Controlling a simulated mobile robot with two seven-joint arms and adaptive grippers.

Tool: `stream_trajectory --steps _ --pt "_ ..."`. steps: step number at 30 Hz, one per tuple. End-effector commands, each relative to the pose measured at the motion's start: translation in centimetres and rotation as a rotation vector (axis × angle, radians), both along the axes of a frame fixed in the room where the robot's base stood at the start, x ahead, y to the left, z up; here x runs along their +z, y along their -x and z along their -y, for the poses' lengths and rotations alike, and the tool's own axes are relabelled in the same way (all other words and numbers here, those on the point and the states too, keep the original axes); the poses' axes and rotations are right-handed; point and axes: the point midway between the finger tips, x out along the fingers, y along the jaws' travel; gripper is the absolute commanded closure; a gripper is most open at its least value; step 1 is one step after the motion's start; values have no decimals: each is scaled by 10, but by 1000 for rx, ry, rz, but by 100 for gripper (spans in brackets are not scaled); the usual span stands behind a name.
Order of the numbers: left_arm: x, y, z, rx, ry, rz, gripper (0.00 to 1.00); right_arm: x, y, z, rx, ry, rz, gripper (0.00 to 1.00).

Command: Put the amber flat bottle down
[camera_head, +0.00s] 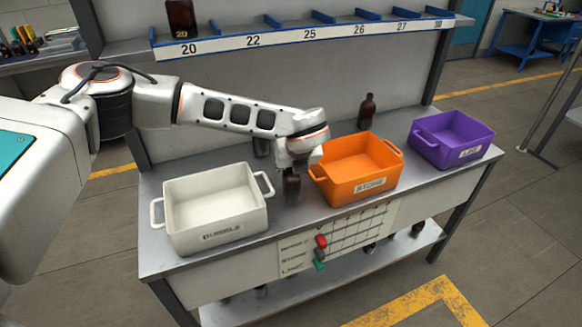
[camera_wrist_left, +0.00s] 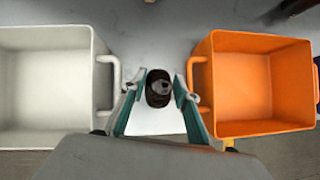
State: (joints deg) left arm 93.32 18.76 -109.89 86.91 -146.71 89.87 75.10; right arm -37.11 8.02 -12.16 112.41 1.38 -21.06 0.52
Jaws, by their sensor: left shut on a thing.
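The amber flat bottle (camera_wrist_left: 158,90) shows from above in the left wrist view, dark brown with a dark cap, between the two teal-edged fingers of my left gripper (camera_wrist_left: 159,98). The fingers are shut on it. In the head view my left gripper (camera_head: 291,172) points down between the white crate and the orange crate, with the dark bottle (camera_head: 292,190) upright beneath it, close to the bench top. Whether its base touches the bench I cannot tell. My right gripper is not in view.
A white crate (camera_head: 165,215) stands left, an orange crate (camera_head: 345,193) right, a purple crate (camera_head: 455,159) farther right. Their handles flank the narrow gap. A dark bottle (camera_head: 367,112) stands behind the orange crate; another (camera_head: 262,148) is partly hidden behind my arm. A numbered shelf (camera_head: 310,34) runs above.

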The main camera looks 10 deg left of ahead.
Motion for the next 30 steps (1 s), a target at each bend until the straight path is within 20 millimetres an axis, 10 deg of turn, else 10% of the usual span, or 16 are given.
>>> stream_trajectory --steps 9,10,12,30 --pt "-2 -1 0 0 1 1 100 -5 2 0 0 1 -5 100" --pt "-2 0 0 0 0 1 62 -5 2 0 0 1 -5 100" --pt "-1 0 0 0 0 1 52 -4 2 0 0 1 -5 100" --pt "29 15 8 -2 0 4 52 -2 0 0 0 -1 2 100"
